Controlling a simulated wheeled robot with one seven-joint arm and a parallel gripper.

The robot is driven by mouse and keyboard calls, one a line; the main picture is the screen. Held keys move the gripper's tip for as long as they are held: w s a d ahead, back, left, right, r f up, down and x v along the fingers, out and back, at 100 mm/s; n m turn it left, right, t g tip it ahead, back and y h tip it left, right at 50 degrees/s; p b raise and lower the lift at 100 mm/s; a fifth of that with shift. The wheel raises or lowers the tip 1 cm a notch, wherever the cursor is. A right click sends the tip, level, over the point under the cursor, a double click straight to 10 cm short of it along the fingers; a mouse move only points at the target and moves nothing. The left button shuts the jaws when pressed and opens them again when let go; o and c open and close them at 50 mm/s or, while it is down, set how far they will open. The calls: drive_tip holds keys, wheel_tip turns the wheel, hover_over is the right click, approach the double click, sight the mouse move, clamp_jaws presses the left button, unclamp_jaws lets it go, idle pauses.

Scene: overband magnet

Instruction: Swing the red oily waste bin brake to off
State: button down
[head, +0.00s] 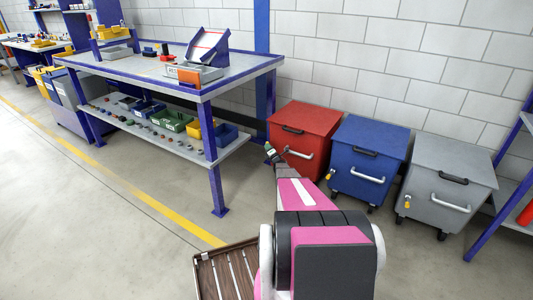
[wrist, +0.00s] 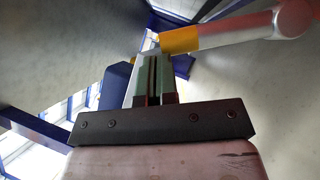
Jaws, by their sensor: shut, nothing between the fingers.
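The red bin (head: 305,122) stands against the wall in the head view, left of the blue bin, with a black handle and a pale bar on its front. Its brake is not visible in the head view, where my arm and gripper cover its lower left front. My gripper (head: 268,147) is at that left front side, fingers shut and empty. In the wrist view, a grey lever with a yellow end (wrist: 180,40) reaches in from the upper right, probably the brake. Its yellow end is close beside the tips of my gripper (wrist: 153,60); I cannot tell whether they touch.
A blue bin (head: 368,150) and a grey bin (head: 447,180), each with a yellow lever low at left, stand to the right. A blue-legged workbench (head: 150,68) is at the left. A slatted brown surface (head: 215,272) is at the bottom. Open floor lies left.

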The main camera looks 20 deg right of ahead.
drive_tip(key=shift+w+d+r, duration=0.6)
drive_tip(key=shift+r, duration=0.2)
drive_tip(key=shift+d, duration=0.1)
drive_tip(key=s+a+f, duration=0.1)
drive_tip(key=s+a, duration=0.1)
drive_tip(key=s, duration=1.1)
drive_tip(key=shift+f, duration=0.3)
idle(0.3)
